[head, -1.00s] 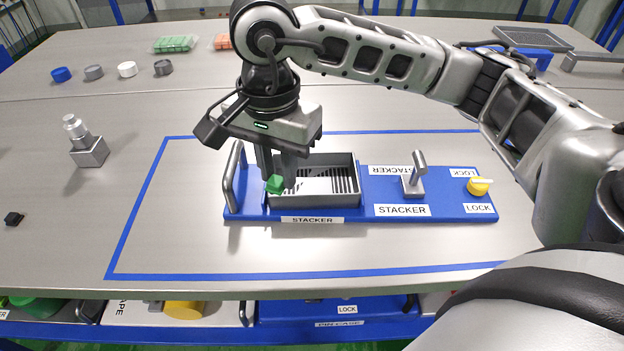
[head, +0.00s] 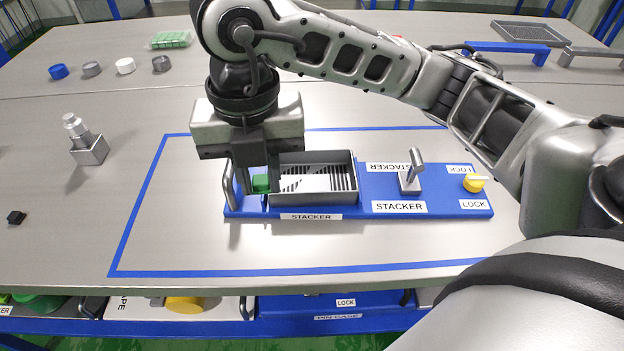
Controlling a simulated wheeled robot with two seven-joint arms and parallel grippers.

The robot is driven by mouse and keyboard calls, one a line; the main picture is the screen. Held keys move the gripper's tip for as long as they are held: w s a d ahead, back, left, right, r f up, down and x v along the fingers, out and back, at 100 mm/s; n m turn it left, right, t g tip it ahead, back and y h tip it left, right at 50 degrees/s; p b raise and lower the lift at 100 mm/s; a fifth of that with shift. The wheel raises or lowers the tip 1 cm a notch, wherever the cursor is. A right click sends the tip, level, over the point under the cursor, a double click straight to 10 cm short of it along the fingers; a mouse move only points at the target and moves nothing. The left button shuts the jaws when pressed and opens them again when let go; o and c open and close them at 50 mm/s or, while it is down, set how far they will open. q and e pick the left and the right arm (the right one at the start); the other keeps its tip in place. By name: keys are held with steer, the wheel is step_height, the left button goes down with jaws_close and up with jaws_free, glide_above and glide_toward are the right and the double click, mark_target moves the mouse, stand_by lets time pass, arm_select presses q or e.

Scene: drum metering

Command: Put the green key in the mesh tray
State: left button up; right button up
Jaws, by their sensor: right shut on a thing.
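The green key (head: 261,183) is a small green block at the left end of the blue stacker board (head: 360,207), just left of the board's grey bin (head: 312,199). My right gripper (head: 257,184) points down over that end and is shut on the green key. Its fingers hide part of the key, and I cannot tell whether the key touches the board. The mesh tray (head: 527,33) is a flat grey tray with a dark mesh floor at the far right back of the table. My left gripper is not in view.
The board carries a left handle (head: 228,188), an upright metal lever (head: 412,172) and a yellow lock knob (head: 474,182). A blue handle bar (head: 507,48) stands before the mesh tray.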

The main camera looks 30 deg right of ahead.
steer(key=shift+m, duration=0.4)
glide_toward(312, 186)
steer(key=a, duration=0.1)
steer(key=s+a+r, duration=0.2)
steer(key=a, duration=0.1)
steer(key=shift+s+a+r+b, duration=0.1)
steer(key=shift+s+r+b, duration=0.05)
steer(key=shift+s+b, duration=0.15)
steer(key=d+f, duration=0.1)
steer(key=w+d+f, duration=0.1)
steer(key=d+f, duration=0.1)
steer(key=f, duration=0.1)
steer(key=shift+w, duration=0.35)
steer(key=shift+w+d+f, duration=0.2)
steer(key=shift+d+f, duration=0.1)
steer(key=shift+f, duration=0.15)
steer(key=f, duration=0.1)
steer(key=f+p, duration=0.1)
steer(key=f, duration=0.1)
steer(key=shift+w+d+f, duration=0.1)
steer(key=shift+w+d, duration=0.05)
steer(key=shift+d, duration=0.2)
steer(key=shift+f, duration=0.35)
